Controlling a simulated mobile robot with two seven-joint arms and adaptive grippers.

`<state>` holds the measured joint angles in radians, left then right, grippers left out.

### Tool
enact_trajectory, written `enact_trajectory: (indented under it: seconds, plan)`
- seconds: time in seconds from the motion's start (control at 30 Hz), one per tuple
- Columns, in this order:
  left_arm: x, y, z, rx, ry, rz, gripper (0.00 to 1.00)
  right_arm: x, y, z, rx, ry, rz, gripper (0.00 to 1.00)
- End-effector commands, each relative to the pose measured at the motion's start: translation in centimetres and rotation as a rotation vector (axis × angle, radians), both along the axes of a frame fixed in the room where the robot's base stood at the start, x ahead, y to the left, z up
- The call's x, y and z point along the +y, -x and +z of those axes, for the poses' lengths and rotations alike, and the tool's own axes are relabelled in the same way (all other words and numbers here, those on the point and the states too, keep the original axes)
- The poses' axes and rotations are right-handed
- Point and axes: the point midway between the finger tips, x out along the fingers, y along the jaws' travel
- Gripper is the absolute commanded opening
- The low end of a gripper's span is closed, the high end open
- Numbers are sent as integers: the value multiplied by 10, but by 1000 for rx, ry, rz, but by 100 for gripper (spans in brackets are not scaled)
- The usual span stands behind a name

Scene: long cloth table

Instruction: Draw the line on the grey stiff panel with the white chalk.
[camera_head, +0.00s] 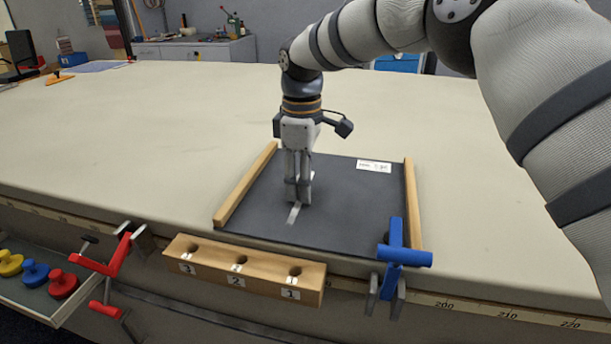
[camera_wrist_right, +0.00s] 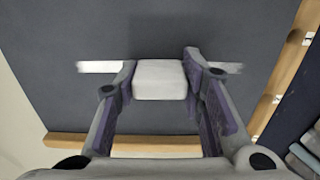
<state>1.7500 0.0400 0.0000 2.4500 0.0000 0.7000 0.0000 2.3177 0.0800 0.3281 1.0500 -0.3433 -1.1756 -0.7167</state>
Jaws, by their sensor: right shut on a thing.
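The grey stiff panel (camera_head: 348,206) lies flat on the cloth table, with a wooden strip along its left and right sides. My right gripper (camera_head: 298,197) points down over its left half, shut on the white chalk (camera_wrist_right: 160,79), a white block seen between the fingers in the right wrist view. A pale line (camera_head: 294,213) on the panel runs towards the front edge from below the fingers. In the right wrist view the line (camera_wrist_right: 100,67) shows on both sides of the chalk, brighter on the left. Whether the chalk touches the panel is hidden. My left gripper is out of view.
A wooden block (camera_head: 246,270) with numbered holes sits at the table's front edge. A red clamp (camera_head: 104,262) and a blue clamp (camera_head: 403,257) stand at that edge. A tray (camera_head: 60,306) with coloured knobs is at lower left.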

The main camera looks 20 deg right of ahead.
Motion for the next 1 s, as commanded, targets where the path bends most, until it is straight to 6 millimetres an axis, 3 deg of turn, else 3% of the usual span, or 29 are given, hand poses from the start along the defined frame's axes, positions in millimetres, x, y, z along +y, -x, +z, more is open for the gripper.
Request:
enact_trajectory:
  seconds: [1.0]
  plan:
    - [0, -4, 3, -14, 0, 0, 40, 26, 39, 1, 1, 0, 2, 14]
